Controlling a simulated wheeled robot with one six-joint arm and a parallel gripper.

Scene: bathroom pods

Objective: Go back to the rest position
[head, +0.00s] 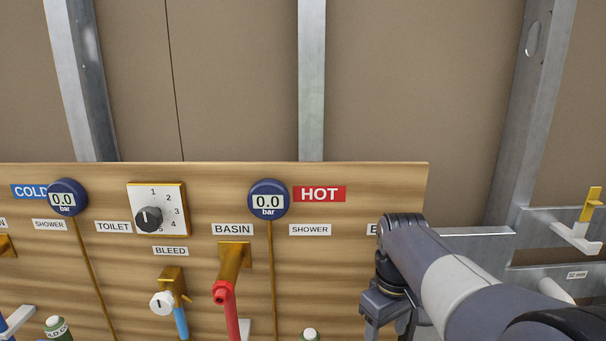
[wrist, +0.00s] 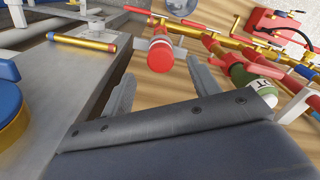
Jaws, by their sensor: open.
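My gripper (wrist: 162,90) is open in the wrist view, with its two grey fingers apart and nothing between them. A red-capped fitting (wrist: 160,55) shows beyond the gap between the fingers, apart from them as far as I can tell. In the head view my arm comes in from the lower right and bends down in front of the wooden board's right edge. The fingertips are not clear there.
The wooden board (head: 345,270) carries two 0.0 bar gauges, a dial (head: 149,218) and a red pipe (head: 229,310). A green-and-white fitting (wrist: 245,80) is close right of the fingers. A grey bench (wrist: 75,95) with a brass tube (wrist: 82,41) lies left.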

